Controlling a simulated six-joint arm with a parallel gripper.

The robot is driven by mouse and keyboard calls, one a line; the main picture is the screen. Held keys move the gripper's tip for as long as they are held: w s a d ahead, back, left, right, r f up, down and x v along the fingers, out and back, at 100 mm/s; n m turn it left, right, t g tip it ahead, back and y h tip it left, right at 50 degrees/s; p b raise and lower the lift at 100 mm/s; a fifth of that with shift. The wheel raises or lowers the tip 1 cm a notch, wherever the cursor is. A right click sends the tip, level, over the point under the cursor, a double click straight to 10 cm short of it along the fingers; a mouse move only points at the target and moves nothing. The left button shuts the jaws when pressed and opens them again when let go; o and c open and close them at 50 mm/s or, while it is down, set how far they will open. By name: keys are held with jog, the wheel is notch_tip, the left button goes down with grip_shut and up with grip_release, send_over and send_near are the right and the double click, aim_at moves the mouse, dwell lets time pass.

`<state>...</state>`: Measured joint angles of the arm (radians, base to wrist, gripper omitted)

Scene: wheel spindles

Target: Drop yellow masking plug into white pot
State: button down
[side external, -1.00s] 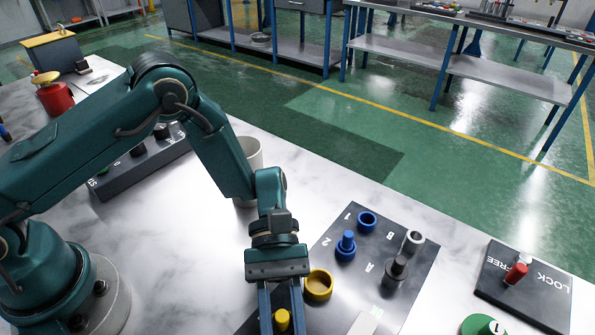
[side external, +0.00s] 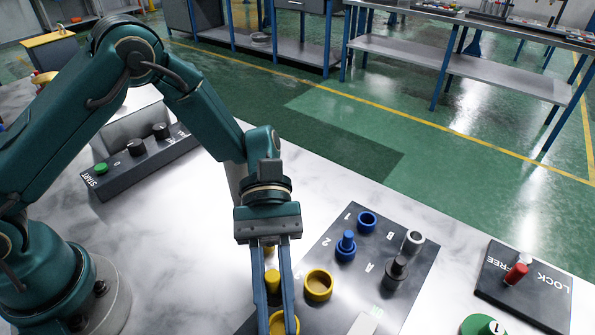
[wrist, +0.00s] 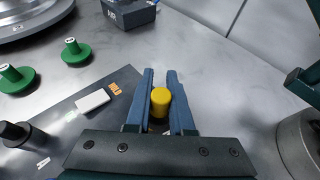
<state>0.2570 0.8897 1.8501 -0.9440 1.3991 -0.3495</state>
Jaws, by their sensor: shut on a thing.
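My gripper (side external: 273,300) is shut on the yellow masking plug (side external: 272,281), a small cylinder, and holds it above the dark panel's left part. In the wrist view the yellow plug (wrist: 160,102) sits between the blue fingers (wrist: 160,90). A yellow ring (side external: 283,322) lies below the plug, partly behind the fingers. The white pot (side external: 236,185) stands behind my arm, which hides most of it; its opening is hidden.
A button box (side external: 137,160) stands at left. Clear marble lies between.

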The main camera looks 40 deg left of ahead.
jog(key=w+a+r, duration=0.4)
jog(key=a+r, duration=0.1)
jog(key=a, duration=0.3)
jog(key=shift+w+r, duration=0.25)
jog(key=shift+w, duration=0.05)
jog(key=w+a+r+n+t+h, duration=0.4)
jog(key=w+a+r+n+t, duration=0.55)
jog(key=w, duration=0.25)
jog(key=shift+m, duration=0.25)
jog(key=shift+s+d+f, duration=0.1)
jog(key=shift+d+f, duration=0.05)
jog(key=shift+f, duration=2.6)
jog(key=c, duration=0.7)
grip_release()
